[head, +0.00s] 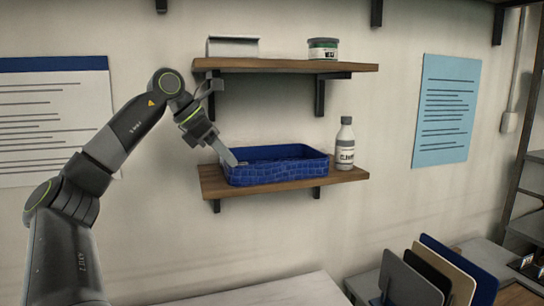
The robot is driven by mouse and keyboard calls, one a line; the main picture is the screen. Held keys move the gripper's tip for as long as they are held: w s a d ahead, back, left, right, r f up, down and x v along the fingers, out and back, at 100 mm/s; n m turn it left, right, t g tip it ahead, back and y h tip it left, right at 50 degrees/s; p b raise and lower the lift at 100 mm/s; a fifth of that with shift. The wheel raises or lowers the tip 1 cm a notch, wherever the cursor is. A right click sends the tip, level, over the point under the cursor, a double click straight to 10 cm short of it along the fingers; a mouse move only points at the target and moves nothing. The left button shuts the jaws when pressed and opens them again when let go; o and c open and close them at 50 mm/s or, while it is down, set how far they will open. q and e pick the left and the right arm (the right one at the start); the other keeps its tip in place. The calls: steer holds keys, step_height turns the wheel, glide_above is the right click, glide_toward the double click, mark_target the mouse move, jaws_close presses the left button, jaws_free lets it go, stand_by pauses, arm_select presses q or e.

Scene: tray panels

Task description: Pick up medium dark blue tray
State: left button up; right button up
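A dark blue rectangular tray (285,173) with a patterned outer wall sits on the lower wooden shelf. My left gripper (233,160) reaches down from the upper left, its fingertips at the left end of the tray's rim. The fingers overlap the tray's left end in the head view. I cannot tell whether they grip the wall or only stand beside it. The inside of the tray is mostly hidden. My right gripper is out of view.
A white and grey bottle (345,145) stands on the lower shelf right of the tray. Upright panels (450,268), one blue, stand at the lower right.

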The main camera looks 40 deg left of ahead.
arm_select(q)
steer(key=p, duration=0.6)
glide_toward(284, 164)
steer(key=f, duration=0.2)
steer(key=w+f, duration=0.1)
steer(key=f, duration=0.1)
steer(key=shift+w+d, duration=0.2)
steer(key=shift+w+d+f, duration=0.1)
steer(key=shift+w+d, duration=0.1)
steer(key=shift+w, duration=0.2)
steer(key=shift+w+d+p, duration=0.25)
steer(key=shift+w+p, duration=0.05)
steer(key=shift+w, duration=0.15)
steer(key=p+x, duration=0.1)
steer(key=x, duration=0.4)
steer(key=shift+s, duration=0.1)
steer(key=shift+c, duration=1)
jaws_close()
